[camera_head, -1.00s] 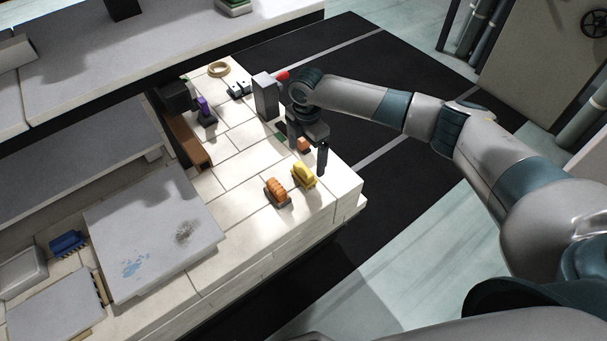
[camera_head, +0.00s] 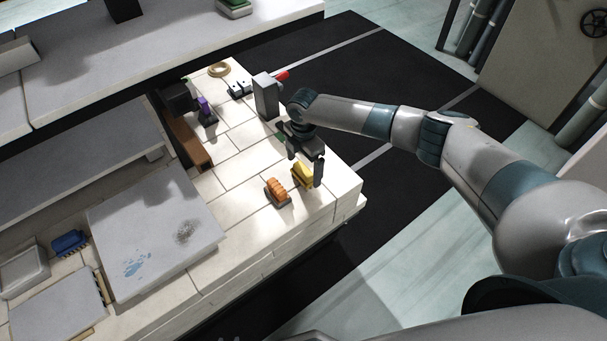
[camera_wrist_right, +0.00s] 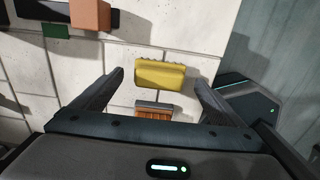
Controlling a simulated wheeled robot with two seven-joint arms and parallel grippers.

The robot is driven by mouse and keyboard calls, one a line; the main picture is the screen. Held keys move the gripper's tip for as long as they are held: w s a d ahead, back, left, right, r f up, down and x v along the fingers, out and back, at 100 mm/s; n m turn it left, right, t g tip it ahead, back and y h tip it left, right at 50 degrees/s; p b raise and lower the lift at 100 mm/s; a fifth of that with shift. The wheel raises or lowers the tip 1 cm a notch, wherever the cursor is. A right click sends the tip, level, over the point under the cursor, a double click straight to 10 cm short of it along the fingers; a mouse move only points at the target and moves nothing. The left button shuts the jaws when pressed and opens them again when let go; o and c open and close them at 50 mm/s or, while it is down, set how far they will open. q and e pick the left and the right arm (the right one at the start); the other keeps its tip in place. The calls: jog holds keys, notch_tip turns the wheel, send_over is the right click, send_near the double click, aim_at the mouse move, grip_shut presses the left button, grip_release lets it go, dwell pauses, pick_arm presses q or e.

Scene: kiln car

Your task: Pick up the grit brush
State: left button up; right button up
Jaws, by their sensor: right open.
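My right gripper (camera_head: 305,163) is open and empty above the front right of the tiled kiln car top (camera_head: 240,172). A yellow block-like piece (camera_head: 302,175) lies just below it; in the right wrist view the yellow piece (camera_wrist_right: 160,74) shows between and slightly ahead of the open fingers (camera_wrist_right: 160,80). Beside it is an orange ridged piece on a dark base (camera_head: 277,191), seen lower between the fingers in the wrist view (camera_wrist_right: 155,112). A blue piece with bristle-like teeth (camera_head: 69,242) lies far left. I cannot tell for sure which is the grit brush. My left gripper is out of view.
A grey slab (camera_head: 155,235) with a dark smudge and blue marks covers the left part. A brown bar (camera_head: 187,140), a purple piece (camera_head: 205,108), a grey upright block (camera_head: 266,95) and a tan ring (camera_head: 219,69) stand further back. An orange-brown block (camera_wrist_right: 91,13) is near.

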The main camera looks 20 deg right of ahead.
notch_tip(320, 180, down, 2)
jog(key=shift+f, duration=0.2)
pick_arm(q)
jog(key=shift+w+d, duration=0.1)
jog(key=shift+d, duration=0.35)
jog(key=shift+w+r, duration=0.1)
pick_arm(e)
jog(key=shift+c, duration=0.7)
jog(key=c, duration=1)
jog(key=shift+c, duration=0.3)
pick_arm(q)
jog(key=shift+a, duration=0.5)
